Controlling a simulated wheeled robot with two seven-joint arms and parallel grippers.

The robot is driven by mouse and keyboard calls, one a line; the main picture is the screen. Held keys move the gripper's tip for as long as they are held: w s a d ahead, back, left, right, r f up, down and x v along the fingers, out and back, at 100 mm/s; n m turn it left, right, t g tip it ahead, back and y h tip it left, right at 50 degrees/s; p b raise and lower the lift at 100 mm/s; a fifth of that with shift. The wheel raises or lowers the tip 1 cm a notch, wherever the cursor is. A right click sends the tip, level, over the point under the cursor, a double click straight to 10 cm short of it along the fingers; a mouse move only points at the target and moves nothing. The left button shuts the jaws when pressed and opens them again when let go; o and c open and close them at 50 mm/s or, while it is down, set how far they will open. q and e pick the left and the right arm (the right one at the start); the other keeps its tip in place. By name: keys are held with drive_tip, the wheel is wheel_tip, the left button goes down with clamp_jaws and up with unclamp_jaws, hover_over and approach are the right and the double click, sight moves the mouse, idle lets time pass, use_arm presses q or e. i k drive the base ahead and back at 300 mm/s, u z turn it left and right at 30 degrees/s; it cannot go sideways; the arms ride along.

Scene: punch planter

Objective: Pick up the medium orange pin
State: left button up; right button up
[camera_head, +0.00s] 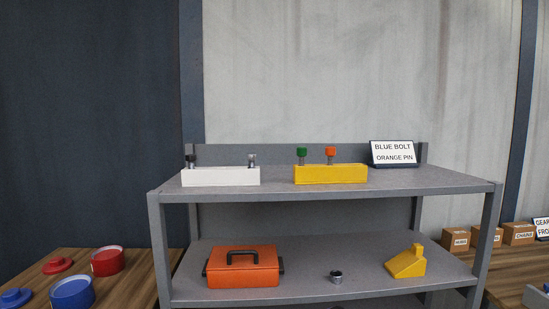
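An orange-headed pin (330,152) stands upright in the right part of a yellow block (331,174) on the top shelf. It is the only orange pin I can make out, and its size class cannot be told. A green-headed pin (302,153) stands to its left in the same block. Neither of my grippers is in view.
A white block (221,177) holds a dark pin (190,160) and a grey pin (252,159). A sign (394,153) reads "BLUE BOLT, ORANGE PIN". The lower shelf (310,262) bears an orange toolbox (243,274), a small dark-topped part (336,277) and a yellow wedge (406,264).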

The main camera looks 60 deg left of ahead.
sight(331, 151)
drive_tip(key=u, duration=1.4)
drive_tip(key=i, duration=0.15)
drive_tip(key=z, duration=0.1)
